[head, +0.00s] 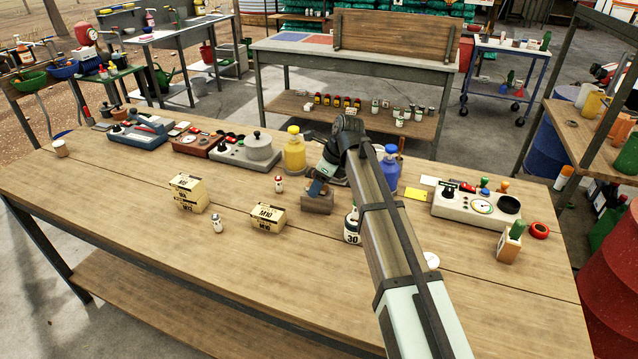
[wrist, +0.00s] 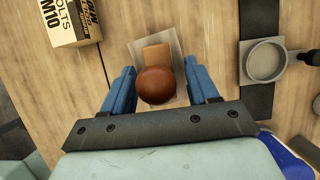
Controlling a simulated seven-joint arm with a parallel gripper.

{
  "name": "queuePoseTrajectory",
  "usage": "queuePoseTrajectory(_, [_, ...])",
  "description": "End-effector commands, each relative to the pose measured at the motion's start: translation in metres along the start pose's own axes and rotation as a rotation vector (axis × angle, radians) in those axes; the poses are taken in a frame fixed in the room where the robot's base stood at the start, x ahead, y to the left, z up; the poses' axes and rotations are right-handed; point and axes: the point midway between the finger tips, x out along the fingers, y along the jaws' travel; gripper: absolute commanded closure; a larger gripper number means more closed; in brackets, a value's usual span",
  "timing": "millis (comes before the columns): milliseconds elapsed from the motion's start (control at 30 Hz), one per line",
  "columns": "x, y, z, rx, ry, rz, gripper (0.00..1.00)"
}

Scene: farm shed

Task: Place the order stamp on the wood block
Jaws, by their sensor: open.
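The wood block (wrist: 179,50) lies on the bench and also shows in the head view (head: 318,205), below my gripper. In the wrist view the order stamp (wrist: 157,84) has a round red-brown knob and a tan base; it appears to sit on the block's pale top. Whether its base rests flat is not clear. My gripper (wrist: 160,88) is open, with one blue finger on each side of the knob and gaps visible at both sides. In the head view my gripper (head: 318,186) hides most of the stamp.
A box marked M10 (wrist: 70,20) stands left of the block, with more boxes (head: 188,193) further left. A round grey dish (wrist: 266,60) lies to the right. A yellow bottle (head: 294,150) and a blue bottle (head: 390,170) stand nearby. The front of the bench is clear.

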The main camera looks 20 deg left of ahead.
Motion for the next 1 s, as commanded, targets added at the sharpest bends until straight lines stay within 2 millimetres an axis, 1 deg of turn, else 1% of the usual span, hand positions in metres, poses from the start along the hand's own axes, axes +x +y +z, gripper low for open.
queuePoseTrajectory(133, [-0.007, 0.0, 0.001, 0.0, 0.0, 0.0, 0.41])
queuePoseTrajectory(267, [-0.024, -0.001, 0.001, 0.0, -0.001, -0.003, 0.41])
queuePoseTrajectory(500, [-0.069, -0.001, 0.002, 0.0, -0.001, -0.003, 0.41])
queuePoseTrajectory(700, [-0.1, -0.001, 0.001, 0.0, -0.001, -0.002, 0.41])
queuePoseTrajectory(900, [-0.118, 0.0, 0.002, 0.0, -0.001, -0.001, 0.41])
queuePoseTrajectory(1000, [-0.122, 0.0, 0.001, 0.0, 0.0, 0.0, 0.41])
